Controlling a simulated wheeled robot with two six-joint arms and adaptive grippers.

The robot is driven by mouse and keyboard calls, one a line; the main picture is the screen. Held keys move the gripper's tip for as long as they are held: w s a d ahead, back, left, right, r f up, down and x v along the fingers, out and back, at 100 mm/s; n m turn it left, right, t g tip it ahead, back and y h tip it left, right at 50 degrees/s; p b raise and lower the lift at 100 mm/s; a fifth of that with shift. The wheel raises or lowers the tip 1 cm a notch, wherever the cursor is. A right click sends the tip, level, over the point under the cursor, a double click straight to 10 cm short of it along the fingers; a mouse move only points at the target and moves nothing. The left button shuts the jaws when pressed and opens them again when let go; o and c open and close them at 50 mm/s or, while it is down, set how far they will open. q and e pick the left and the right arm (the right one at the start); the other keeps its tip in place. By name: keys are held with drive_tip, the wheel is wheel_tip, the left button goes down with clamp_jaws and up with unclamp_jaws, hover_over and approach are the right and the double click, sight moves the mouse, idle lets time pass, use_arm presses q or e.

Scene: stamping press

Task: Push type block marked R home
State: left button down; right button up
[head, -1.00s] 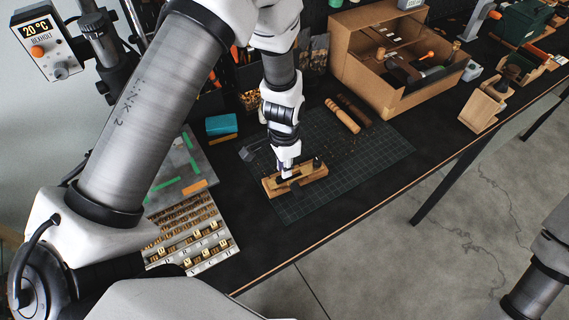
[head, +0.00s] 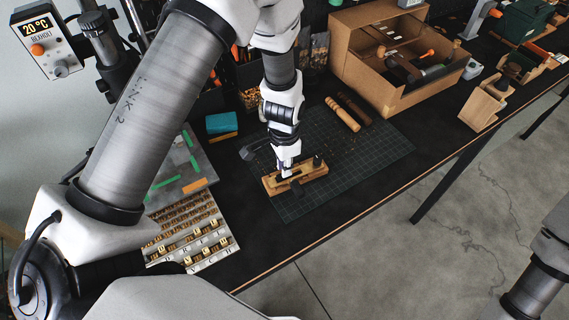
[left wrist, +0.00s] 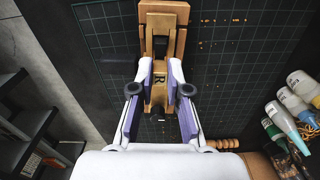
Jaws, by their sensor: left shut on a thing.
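The type block marked R (left wrist: 159,82) shows in the left wrist view as a small brass-coloured piece with a dark R, between my finger pads. My left gripper (left wrist: 160,72) is shut on it, with a purple-sided finger on each side. The block is over or in the wooden type holder (left wrist: 164,18); how deep it sits is hard to tell. In the head view my left gripper (head: 286,173) points down at the holder (head: 312,174), which lies on the green cutting mat (head: 370,160) and is partly hidden by the fingers. My right gripper is out of view.
A type tray (head: 225,258) with several brass letters lies left of the mat. Two wooden handles (head: 343,115) lie behind the holder. A cardboard box (head: 378,85) of tools stands at the back. The mat right of the holder is clear.

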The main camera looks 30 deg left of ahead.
use_arm(q)
drive_tip(key=shift+f+b, duration=0.95)
drive_tip(key=shift+f, duration=0.4)
drive_tip(key=c, duration=1.1)
unclamp_jaws()
drive_tip(key=shift+o, duration=0.2)
wheel_tip(320, 180, up, 7)
drive_tip(key=p, duration=0.5)
drive_tip(key=shift+r+p, duration=0.1)
drive_tip(key=shift+p, duration=0.25)
